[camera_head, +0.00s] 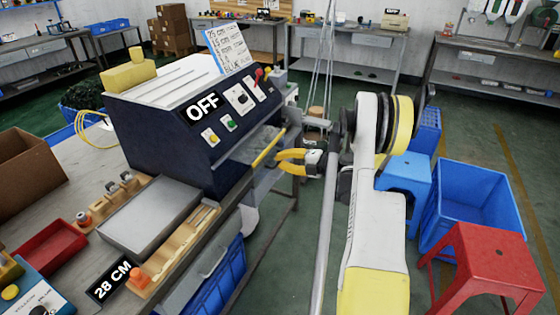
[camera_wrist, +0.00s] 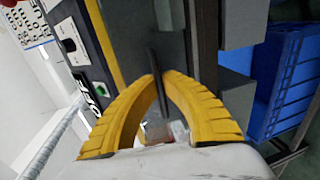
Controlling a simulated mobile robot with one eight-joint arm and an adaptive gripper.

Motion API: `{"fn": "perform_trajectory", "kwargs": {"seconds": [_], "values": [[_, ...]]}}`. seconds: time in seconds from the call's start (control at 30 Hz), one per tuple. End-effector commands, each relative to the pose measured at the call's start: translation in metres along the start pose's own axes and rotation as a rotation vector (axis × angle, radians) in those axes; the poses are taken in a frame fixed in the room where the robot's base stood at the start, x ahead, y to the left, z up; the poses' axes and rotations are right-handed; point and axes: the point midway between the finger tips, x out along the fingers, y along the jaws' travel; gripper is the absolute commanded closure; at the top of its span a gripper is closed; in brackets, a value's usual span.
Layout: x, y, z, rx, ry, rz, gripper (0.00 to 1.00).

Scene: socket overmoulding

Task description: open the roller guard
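The roller guard (camera_head: 259,176) appears as a see-through grey panel on the front of the dark blue machine (camera_head: 165,137), below a slanted yellow bar (camera_head: 267,147). That bar seems to be the yellow strip (camera_wrist: 104,35) at upper left in the wrist view. My gripper (camera_head: 279,161) is in front of the machine, right beside the guard. In the wrist view its yellow fingers (camera_wrist: 158,76) arch together, with a thin dark bar (camera_wrist: 153,58) between their tips. They look closed on it. Whether this bar belongs to the guard is unclear.
An OFF display (camera_head: 202,108) and switches sit on the machine's panel. A blue crate (camera_head: 478,193), a blue stool (camera_head: 404,172) and a red stool (camera_head: 488,260) stand on the floor to the right. The bench left of the arm holds a grey plate (camera_head: 150,213) and wooden racks.

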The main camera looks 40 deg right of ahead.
Motion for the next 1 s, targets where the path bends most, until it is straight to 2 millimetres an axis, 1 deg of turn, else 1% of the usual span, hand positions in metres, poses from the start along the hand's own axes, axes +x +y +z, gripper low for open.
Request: {"fn": "perform_trajectory", "kwargs": {"seconds": [0.03, 0.07, 0.1, 0.13, 0.17, 0.43, 0.57, 0.67, 0.9, 1.0], "values": [[-0.001, 0.0, 0.001, 0.0, -0.002, -0.001, 1.0], [-0.001, 0.0, 0.001, 0.0, -0.002, -0.001, 0.93], [-0.001, 0.0, 0.001, 0.0, -0.002, -0.001, 0.8], [-0.001, 0.0, 0.001, 0.0, -0.002, -0.001, 0.71], [-0.001, 0.0, 0.001, 0.0, -0.002, 0.0, 0.7], [-0.001, 0.0, 0.001, 0.0, -0.001, 0.0, 0.7], [-0.011, 0.0, 0.001, 0.001, -0.004, 0.0, 0.7], [-0.029, 0.0, 0.002, 0.001, -0.005, 0.0, 0.7], [-0.084, 0.0, 0.001, 0.001, -0.005, 0.0, 0.7], [-0.101, 0.0, 0.001, 0.001, -0.004, 0.0, 0.7]]}}
